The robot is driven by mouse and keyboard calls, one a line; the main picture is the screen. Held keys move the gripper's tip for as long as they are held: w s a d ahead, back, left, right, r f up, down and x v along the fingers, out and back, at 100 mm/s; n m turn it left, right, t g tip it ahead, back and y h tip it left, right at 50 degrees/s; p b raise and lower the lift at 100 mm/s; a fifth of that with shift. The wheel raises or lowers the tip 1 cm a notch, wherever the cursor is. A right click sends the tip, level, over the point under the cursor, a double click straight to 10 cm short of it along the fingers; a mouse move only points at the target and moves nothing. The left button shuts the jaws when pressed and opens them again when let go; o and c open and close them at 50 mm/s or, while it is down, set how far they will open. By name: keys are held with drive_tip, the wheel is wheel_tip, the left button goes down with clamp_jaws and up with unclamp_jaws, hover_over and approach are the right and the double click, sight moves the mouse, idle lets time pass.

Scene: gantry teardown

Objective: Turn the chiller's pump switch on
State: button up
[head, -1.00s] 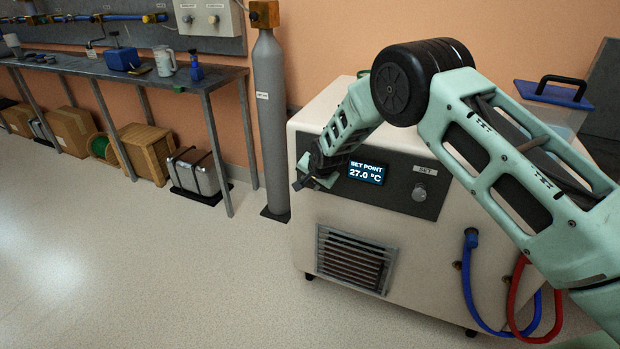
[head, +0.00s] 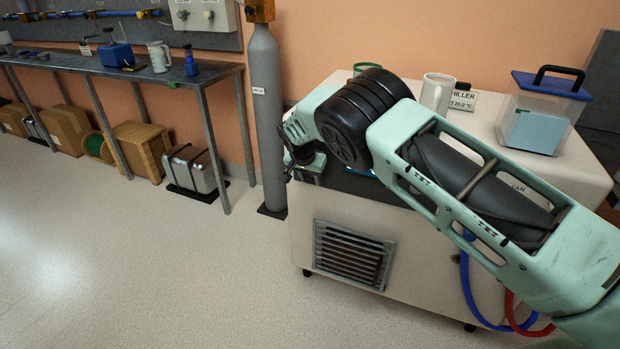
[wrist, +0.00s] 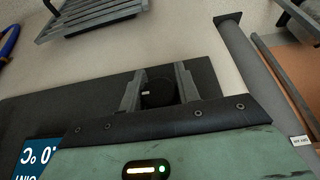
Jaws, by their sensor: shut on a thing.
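The chiller (head: 430,275) is a cream box with a dark front panel. My gripper (head: 287,173) is at the panel's left end in the head view, where my arm hides most of the panel. In the wrist view my gripper (wrist: 158,92) has its two grey fingers on either side of a round black knob with a small white mark, the pump switch (wrist: 157,94), and is shut on it. Its label is not visible. The blue set-point display (wrist: 36,156) is partly seen, upside down, at the lower left of the wrist view.
On the chiller's top stand a white mug (head: 437,92) and a blue-lidded clear box (head: 540,115). A grey gas cylinder (head: 264,120) stands close to the left of the chiller. Blue and red hoses (head: 472,290) hang at its front right. The floor at front left is clear.

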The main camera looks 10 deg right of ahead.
drive_tip(key=o, duration=1)
drive_tip(key=v, duration=1.7)
drive_tip(key=shift+s+a+r+p, duration=0.1)
drive_tip(key=shift+s+p, duration=0.05)
drive_tip(key=shift+p, duration=0.2)
drive_tip(key=s+r+n+g+y, duration=0.2)
drive_tip(key=s+r+n, duration=0.15)
drive_tip(key=s, duration=0.95)
drive_tip(key=s+r+n+g+y, duration=0.1)
drive_tip(key=s+r+n+y, duration=0.2)
drive_tip(key=s, duration=1)
drive_tip(key=s+d+n+h, duration=0.1)
drive_tip(key=s+d+n, duration=0.25)
drive_tip(key=s, duration=0.65)
drive_tip(key=s+d+n+h, duration=0.1)
drive_tip(key=s+d+n, duration=0.25)
drive_tip(key=s, duration=0.65)
drive_tip(key=shift+g, duration=0.3)
drive_tip(key=r+p, duration=1.2)
drive_tip(key=shift+w+a+r, duration=0.2)
drive_tip(key=shift+w+a, duration=0.1)
drive_tip(key=shift+a, duration=0.05)
